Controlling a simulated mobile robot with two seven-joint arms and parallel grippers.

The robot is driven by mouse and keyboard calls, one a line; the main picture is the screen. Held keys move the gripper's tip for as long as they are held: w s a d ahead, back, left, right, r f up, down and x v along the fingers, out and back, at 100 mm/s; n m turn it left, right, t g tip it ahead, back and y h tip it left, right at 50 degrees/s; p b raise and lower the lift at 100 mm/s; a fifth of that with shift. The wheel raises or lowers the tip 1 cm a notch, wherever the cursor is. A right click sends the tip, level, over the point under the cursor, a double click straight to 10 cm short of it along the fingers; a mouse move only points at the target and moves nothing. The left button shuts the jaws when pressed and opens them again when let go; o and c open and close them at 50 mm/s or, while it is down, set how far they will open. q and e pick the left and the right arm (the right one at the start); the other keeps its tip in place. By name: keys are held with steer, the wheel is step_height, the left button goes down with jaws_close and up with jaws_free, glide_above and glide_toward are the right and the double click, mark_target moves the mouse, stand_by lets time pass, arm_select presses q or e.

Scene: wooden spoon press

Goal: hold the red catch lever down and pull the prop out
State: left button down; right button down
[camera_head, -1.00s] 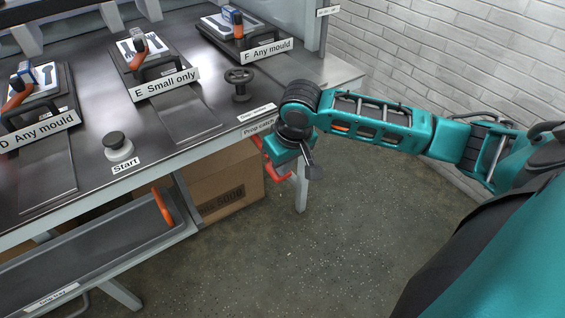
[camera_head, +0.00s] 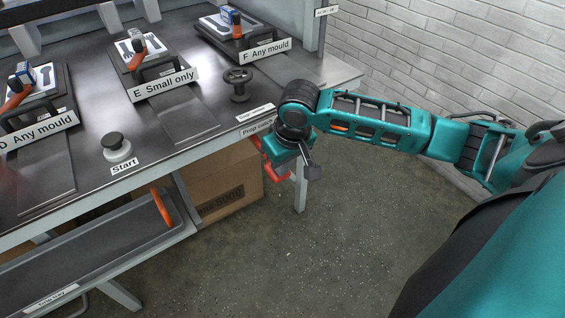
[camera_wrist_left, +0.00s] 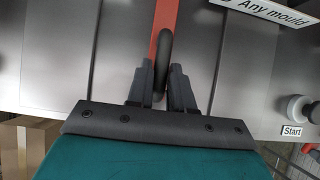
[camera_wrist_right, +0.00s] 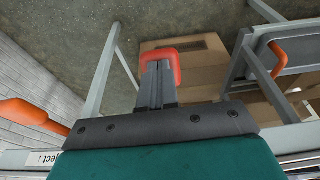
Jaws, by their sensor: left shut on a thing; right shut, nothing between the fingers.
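The red catch lever (camera_head: 270,153) sticks out below the bench's front edge, under the "Prop catch" label (camera_head: 257,128). Its red loop end shows in the right wrist view (camera_wrist_right: 178,50). My right gripper (camera_wrist_right: 157,72) is shut and empty, its fingertips overlapping the lever's loop; I cannot tell whether they press on it. The head view shows my right wrist beside the lever. My left gripper (camera_wrist_left: 161,82) is outside the head view. It is shut on a dark rounded handle (camera_wrist_left: 163,48), in front of a red bar (camera_wrist_left: 165,15), probably the prop.
Mould stations labelled D (camera_head: 40,130), E (camera_head: 163,84) and F (camera_head: 243,50) stand on the bench. A Start button (camera_head: 116,148) and a dark handwheel (camera_head: 238,82) are near its front. A carton (camera_head: 225,185) and a tray (camera_head: 110,240) are below. The floor (camera_head: 300,260) is clear.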

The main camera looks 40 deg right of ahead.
arm_select(q)
steer(key=shift+s, duration=1.25)
steer(key=shift+w, duration=0.1)
arm_select(e)
steer(key=w+v, duration=0.2)
steer(key=v, duration=0.6)
steer(key=shift+r, duration=0.15)
steer(key=shift+s, duration=0.1)
arm_select(q)
steer(key=c, duration=0.7)
jaws_free()
steer(key=shift+r, duration=0.1)
steer(key=v, duration=0.7)
